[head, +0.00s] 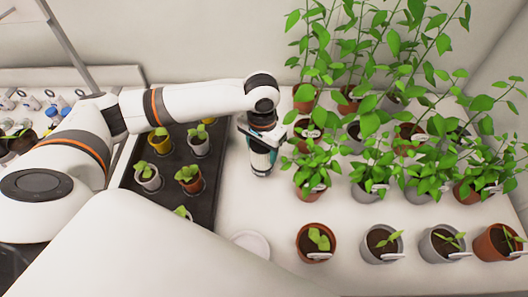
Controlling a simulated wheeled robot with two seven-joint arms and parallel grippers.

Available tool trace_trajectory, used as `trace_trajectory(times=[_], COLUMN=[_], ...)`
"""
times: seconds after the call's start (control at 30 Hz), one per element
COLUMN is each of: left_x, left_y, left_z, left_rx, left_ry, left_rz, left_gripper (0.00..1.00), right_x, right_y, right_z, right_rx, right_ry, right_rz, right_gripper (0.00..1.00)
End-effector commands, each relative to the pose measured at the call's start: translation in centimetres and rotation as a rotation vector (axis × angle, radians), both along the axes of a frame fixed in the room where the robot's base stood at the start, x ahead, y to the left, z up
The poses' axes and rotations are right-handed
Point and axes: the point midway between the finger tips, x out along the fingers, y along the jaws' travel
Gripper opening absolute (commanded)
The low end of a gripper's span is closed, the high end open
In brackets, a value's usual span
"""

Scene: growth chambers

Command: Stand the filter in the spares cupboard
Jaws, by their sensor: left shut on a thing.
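My left gripper (262,142) comes in from the left, over the white surface just right of the black tray, and points down. It is shut on a small upright cylinder, whitish with dark and teal parts, which appears to be the filter (261,166). Its upper part is hidden by the gripper. I cannot tell whether its lower end touches the surface. The spares cupboard is not recognisable in this view. My right gripper is not in view.
A black tray (208,205) with several small seedling pots lies left of the gripper. Leafy potted plants (312,172) crowd close on the right. A row of seedling pots (316,243) stands in front. A white saucer (252,243) lies nearby. Small bottles (50,112) stand at far left.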

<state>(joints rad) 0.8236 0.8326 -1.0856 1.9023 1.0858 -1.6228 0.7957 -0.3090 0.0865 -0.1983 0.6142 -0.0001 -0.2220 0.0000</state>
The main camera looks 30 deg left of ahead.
Motion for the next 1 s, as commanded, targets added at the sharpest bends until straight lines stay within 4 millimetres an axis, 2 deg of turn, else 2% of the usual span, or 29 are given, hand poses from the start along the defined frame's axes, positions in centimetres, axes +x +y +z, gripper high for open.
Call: trace_trajectory(times=[0.1,0.2,0.53,0.57,0.67,1.0], left_x=[-0.1,0.0,0.0,0.0,0.0,0.0], left_y=[0.0,0.0,0.0,0.0,0.0,0.0], left_z=[-1.8,-2.7,-3.0,-3.0,-3.0,-2.7], left_rx=[0.001,0.001,0.0,0.0,0.0,0.001], left_ry=[0.004,0.0,0.001,0.001,0.001,-0.001], left_rz=[0.001,0.0,0.0,0.0,0.0,0.0], left_gripper=[0.3,0.3,0.3,0.62,0.78,0.79], right_x=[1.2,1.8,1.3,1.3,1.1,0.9], right_y=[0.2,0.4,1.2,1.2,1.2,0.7], right_z=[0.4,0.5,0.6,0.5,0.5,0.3], right_rx=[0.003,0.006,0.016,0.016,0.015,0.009], right_ry=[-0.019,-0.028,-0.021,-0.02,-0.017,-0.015], right_rz=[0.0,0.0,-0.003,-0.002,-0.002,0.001], right_gripper=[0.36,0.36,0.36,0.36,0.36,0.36])
